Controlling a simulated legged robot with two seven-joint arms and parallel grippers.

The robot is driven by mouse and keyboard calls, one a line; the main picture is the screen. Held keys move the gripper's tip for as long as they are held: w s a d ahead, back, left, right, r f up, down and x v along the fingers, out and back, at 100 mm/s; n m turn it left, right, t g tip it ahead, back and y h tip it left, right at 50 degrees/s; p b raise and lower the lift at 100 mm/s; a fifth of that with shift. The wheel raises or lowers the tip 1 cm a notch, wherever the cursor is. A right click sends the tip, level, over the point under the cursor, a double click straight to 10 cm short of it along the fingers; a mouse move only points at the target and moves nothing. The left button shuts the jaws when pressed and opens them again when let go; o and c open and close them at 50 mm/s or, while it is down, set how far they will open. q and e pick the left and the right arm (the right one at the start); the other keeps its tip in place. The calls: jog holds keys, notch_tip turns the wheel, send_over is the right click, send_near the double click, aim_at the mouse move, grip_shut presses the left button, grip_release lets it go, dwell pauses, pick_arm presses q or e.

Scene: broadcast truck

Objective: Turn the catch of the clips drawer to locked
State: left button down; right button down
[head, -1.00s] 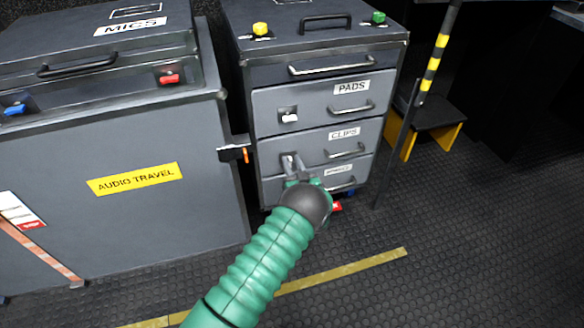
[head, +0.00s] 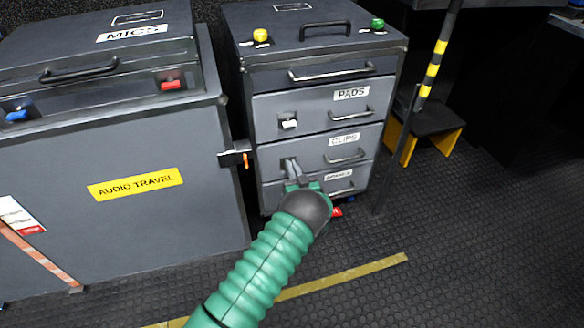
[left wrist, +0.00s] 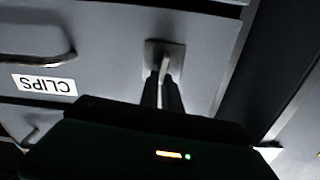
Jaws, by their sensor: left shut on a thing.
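The clips drawer (head: 316,155) is the grey drawer labelled CLIPS in the middle of the drawer cabinet, and its front looks flush. Its catch sits left of the label, mostly behind my fingers in the head view. In the left wrist view the catch (left wrist: 164,62) is a pale lever on a square plate, near upright in that picture. My left gripper (head: 294,176) reaches it from the front, and its fingers (left wrist: 163,92) are shut on the lever. The CLIPS label (left wrist: 45,84) appears upside down there. My right gripper is not in view.
The PADS drawer (head: 312,110) above has a white catch (head: 290,124) lying sideways. The SPARES drawer (head: 330,184) is below. A large AUDIO TRAVEL case (head: 130,150) stands close on the left. A striped pole (head: 432,70) and yellow-sided step (head: 430,122) stand right.

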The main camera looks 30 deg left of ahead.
pick_arm(q)
jog(key=shift+f, duration=0.2)
jog(key=shift+w+d+f+m+p, duration=0.2)
jog(key=shift+f+m, duration=0.15)
jog(key=shift+m, duration=2.4)
jog(key=shift+w+d+f+m+p, duration=0.15)
jog(key=shift+f+m, duration=0.25)
jog(key=shift+m, duration=2.4)
jog(key=shift+w+d+f+m+p, duration=0.1)
jog(key=shift+d+f+m, duration=0.2)
jog(key=shift+m, duration=2.45)
jog(key=shift+a, duration=0.15)
jog(key=c, duration=1.6)
grip_release()
jog(key=shift+o, duration=0.2)
jog(key=shift+w+r, duration=0.1)
